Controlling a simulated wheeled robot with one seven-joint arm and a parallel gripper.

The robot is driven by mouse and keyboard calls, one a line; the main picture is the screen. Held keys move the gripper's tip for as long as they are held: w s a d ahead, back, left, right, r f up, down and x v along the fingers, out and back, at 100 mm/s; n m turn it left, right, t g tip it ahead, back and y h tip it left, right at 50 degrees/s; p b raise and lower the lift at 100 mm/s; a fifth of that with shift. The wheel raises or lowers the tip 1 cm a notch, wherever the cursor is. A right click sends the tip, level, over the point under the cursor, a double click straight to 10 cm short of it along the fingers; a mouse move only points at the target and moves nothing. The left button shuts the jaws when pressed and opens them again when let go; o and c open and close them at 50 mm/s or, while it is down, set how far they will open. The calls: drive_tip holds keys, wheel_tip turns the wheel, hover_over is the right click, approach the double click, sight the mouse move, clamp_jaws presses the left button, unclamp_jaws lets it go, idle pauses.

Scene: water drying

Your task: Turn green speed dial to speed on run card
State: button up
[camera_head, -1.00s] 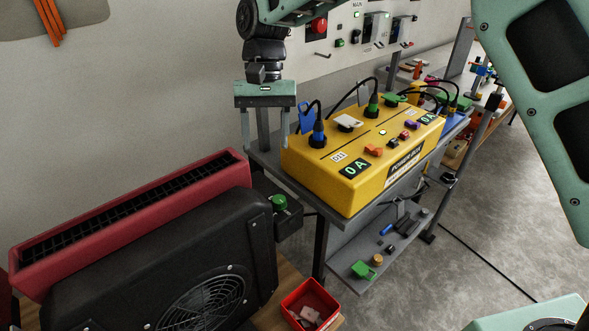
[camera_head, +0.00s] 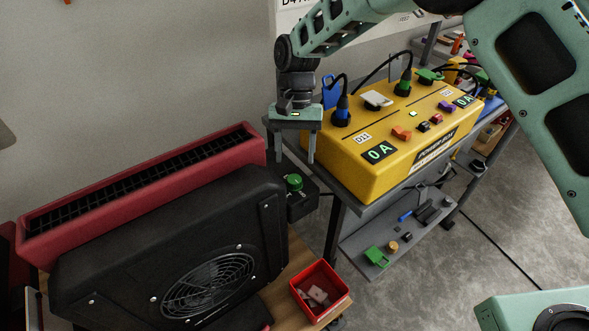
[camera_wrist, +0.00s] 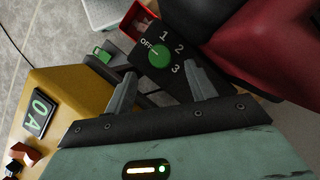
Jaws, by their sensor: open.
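The green speed dial (camera_head: 294,182) is a round knob on a dark box beside the black blower. In the wrist view the dial (camera_wrist: 160,54) has OFF, 1, 2 and 3 printed around it, and its pale mark points toward OFF. My gripper (camera_head: 294,159) is open and empty, pointing down just above the dial in the head view. In the wrist view my gripper's fingers (camera_wrist: 161,80) are spread to either side of the dial, apart from it. I cannot make out a run card in these frames.
A black blower (camera_head: 160,255) with a red grille-topped housing (camera_head: 140,190) stands at left. A yellow power box (camera_head: 350,165) with cables and switches sits on a grey bench to the right. A red bin (camera_head: 320,292) with small parts is below the dial.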

sight(294, 178)
drive_tip(key=shift+p+x, duration=0.3)
drive_tip(key=shift+x, duration=2.4)
drive_tip(key=c, duration=1)
